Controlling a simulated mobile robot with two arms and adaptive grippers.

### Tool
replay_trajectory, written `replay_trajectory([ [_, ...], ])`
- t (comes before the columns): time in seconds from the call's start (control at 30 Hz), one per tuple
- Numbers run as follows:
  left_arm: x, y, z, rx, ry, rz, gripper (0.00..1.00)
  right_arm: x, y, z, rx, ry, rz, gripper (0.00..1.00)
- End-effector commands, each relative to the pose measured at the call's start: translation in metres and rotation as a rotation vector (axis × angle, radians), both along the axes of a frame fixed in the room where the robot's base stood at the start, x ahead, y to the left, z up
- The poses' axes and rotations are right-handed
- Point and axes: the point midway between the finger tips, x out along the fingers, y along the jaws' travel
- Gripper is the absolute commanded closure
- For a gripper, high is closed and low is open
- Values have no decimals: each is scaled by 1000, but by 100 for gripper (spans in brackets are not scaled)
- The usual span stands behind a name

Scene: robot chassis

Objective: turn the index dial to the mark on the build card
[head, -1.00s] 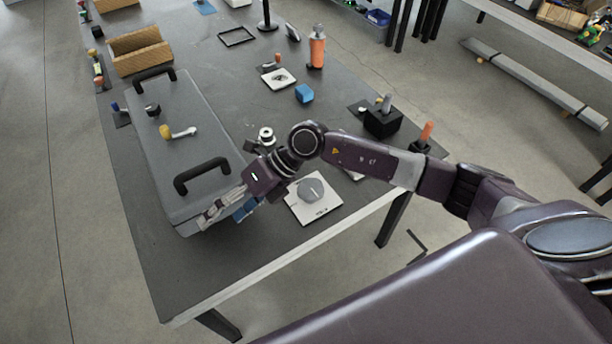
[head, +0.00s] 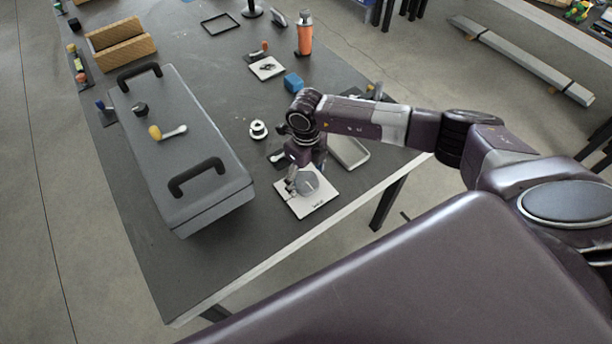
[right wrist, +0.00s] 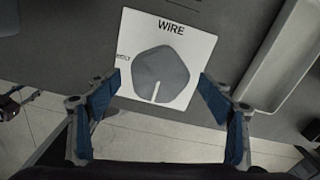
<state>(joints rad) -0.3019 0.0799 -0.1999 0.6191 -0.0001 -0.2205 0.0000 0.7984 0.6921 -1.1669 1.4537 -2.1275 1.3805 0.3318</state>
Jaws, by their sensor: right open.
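The index dial (head: 309,184) is a grey, rounded five-sided knob on a white plate (head: 311,208) near the table's front edge. In the right wrist view the dial (right wrist: 160,72) has a white line pointing to the bottom of the picture, away from the word WIRE on the plate (right wrist: 196,42). Another word at the plate's left edge is hard to read. My right gripper (head: 293,184) is over the dial; in the wrist view its open blue-padded fingers (right wrist: 162,94) are either side of the dial's lower part, apart from it. A white card (head: 267,67) with a dark picture lies farther back, perhaps the build card.
A large grey case (head: 190,195) with two black handles stands left of the dial. A pale tray (head: 350,152) lies to the right, close to the plate. A white spool (head: 258,130), a blue block (head: 293,82) and an orange bottle (head: 304,35) stand farther back.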

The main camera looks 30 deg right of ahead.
Motion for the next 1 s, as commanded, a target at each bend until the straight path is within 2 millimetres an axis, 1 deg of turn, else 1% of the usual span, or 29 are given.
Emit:
replay_trajectory([
  [0.13,0,0,3,0,0,0,60,0,0,-8,-1,0,0,26],
  [0.37,1,0,2,0,-1,0,60,0,0,-10,0,-1,0,26],
  [0.47,1,0,2,0,-1,0,60,0,0,-10,0,-1,0,35],
  [0.77,2,0,2,-1,-3,0,60,0,0,-9,0,-1,0,68],
  [1.0,3,0,2,-1,-4,0,60,0,0,-9,0,-1,-18,68],
])
